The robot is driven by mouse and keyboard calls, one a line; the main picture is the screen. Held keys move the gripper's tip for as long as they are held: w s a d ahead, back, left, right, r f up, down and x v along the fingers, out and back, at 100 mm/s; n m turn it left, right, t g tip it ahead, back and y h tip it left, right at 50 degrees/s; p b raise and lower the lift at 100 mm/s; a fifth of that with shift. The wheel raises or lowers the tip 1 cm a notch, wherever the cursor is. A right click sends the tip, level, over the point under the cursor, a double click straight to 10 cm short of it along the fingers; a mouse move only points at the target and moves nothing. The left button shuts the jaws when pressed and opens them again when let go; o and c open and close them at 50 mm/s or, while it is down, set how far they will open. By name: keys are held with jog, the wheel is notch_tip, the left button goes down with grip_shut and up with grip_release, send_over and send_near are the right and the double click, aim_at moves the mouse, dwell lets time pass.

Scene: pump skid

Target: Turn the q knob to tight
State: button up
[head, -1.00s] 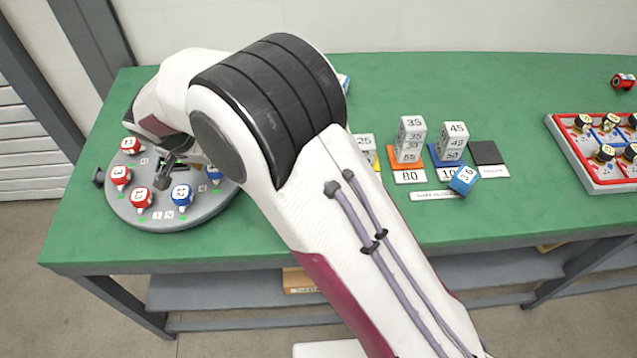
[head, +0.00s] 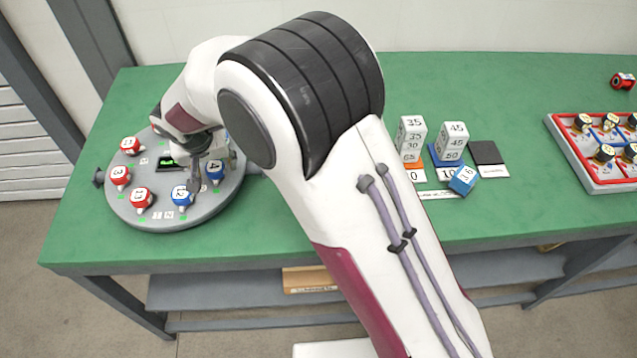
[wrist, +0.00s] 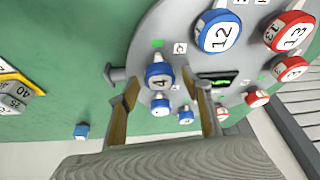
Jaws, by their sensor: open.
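A round grey dial plate (head: 150,212) carries several red and blue numbered knobs with small letter tags. A blue knob marked 4 (head: 214,170) is at its right side; the same knob (wrist: 160,76) shows in the wrist view. A small tag (wrist: 180,47) beside it may read Q, but it is too small to be sure. My gripper (head: 213,173) is open above the plate. In the wrist view, my gripper's fingers (wrist: 162,80) stand apart on either side of the knob marked 4. I cannot tell whether they touch it.
A blue knob marked 12 (wrist: 218,32) and a red knob marked 13 (wrist: 290,32) sit nearby. A small dark display with green characters (head: 173,162) is mid-plate. Stacked number blocks (head: 411,138) and a red-edged tray (head: 600,183) stand farther right on the green table.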

jog(key=shift+w+d+n+g+y, duration=0.15)
jog(key=shift+n+y, duration=0.25)
jog(key=shift+n, duration=0.75)
jog(key=shift+s+a+n+g+y, duration=0.1)
jog(key=shift+n+g+y, duration=0.25)
jog(key=shift+n, duration=0.8)
jog(key=shift+w+d+n+g+y, duration=0.15)
jog(key=shift+n+y, duration=0.25)
jog(key=shift+n, duration=0.75)
jog(key=shift+s+n+g+y, duration=0.1)
jog(key=shift+n+g+y, duration=0.2)
jog(key=shift+n, duration=0.85)
jog(key=v, duration=0.8)
jog(key=s+d+r+m+h, duration=0.1)
jog(key=s+d+r+m, duration=0.1)
jog(key=s+d, duration=0.5)
jog(key=s+d+r+m+h, duration=0.1)
jog(key=s+d+r+m, duration=0.2)
jog(key=s+d, duration=0.5)
jog(key=shift+d+m+g, duration=0.45)
jog(key=shift+d+m, duration=0.35)
jog(key=shift+d, duration=1.4)
jog(key=shift+s, duration=0.1)
